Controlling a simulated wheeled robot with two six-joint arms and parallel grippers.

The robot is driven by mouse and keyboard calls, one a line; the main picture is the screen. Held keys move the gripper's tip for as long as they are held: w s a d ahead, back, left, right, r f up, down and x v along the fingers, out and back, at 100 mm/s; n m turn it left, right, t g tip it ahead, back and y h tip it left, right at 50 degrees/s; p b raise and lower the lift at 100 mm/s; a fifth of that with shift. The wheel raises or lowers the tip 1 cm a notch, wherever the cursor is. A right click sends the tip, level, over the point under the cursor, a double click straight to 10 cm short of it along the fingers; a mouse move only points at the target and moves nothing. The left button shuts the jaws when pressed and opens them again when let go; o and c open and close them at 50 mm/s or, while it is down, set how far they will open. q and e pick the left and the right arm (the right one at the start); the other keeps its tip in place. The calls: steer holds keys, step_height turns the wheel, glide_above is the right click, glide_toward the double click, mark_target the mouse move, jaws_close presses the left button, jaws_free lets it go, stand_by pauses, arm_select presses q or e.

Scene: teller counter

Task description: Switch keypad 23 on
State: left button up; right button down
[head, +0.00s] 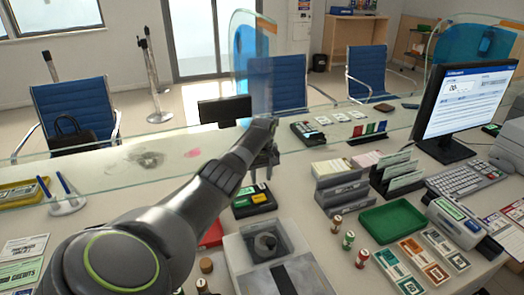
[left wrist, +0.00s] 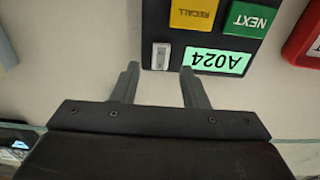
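A black keypad (head: 253,201) sits on the counter just below my left gripper (head: 262,174). In the left wrist view the keypad (left wrist: 150,20) shows a yellow RECALL button (left wrist: 193,14), a green NEXT button (left wrist: 249,19) and a bright green display (left wrist: 217,61) reading A024, upside down. A small white rocker switch (left wrist: 160,57) is at its edge. My left gripper (left wrist: 159,70) is open and empty, its fingertips on either side of the switch, seemingly apart from it. No number 23 is readable. My right gripper is out of view.
A glass screen (head: 150,150) runs along the counter. A grey box device (head: 290,262) stands in front of the keypad, with stamps (head: 348,240) and a green tray (head: 392,221) to its right. A red object (left wrist: 303,40) lies beside the keypad. A monitor (head: 465,100) stands at right.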

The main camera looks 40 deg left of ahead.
mark_target(262, 186)
arm_select(q)
step_height(262, 186, up, 16)
steer(key=shift+s+d+f, duration=0.25)
steer(key=shift+d, duration=0.2)
stand_by(0.4)
